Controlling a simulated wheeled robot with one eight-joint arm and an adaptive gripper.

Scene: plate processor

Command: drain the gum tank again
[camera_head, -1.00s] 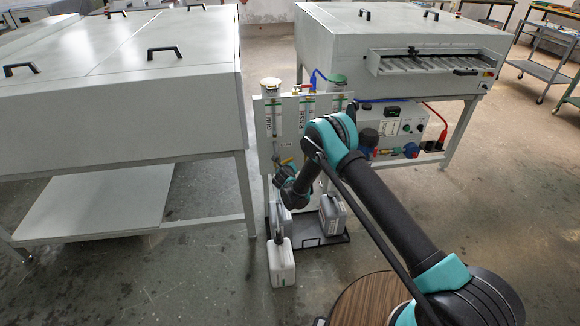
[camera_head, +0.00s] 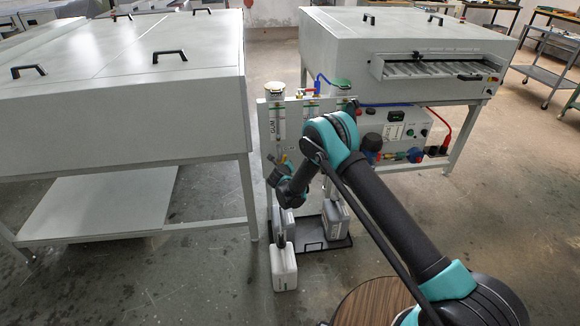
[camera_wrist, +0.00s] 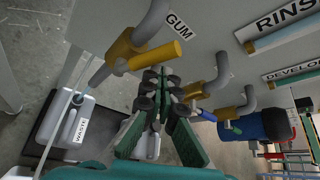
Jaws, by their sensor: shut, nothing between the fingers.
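The GUM tank (camera_head: 277,122) is a clear upright column on the white panel in the head view. In the wrist view, its GUM label (camera_wrist: 179,25) is beside a grey pipe and a brass valve (camera_wrist: 124,48). The valve's yellow handle (camera_wrist: 163,55) points toward the right. My gripper (camera_wrist: 155,88) is shut and empty, its fingertips just below the handle in the picture; I cannot tell whether they touch it. A white WASTE canister (camera_wrist: 72,122) stands below the valve at the left. In the head view my wrist hides the valve area.
A second brass valve (camera_wrist: 232,105) and a RINSE label (camera_wrist: 286,16) are to the right, near a blue pump (camera_wrist: 268,125). A white canister (camera_head: 284,266) stands in front of a black floor tray (camera_head: 318,246). A large grey machine (camera_head: 120,115) stands left.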

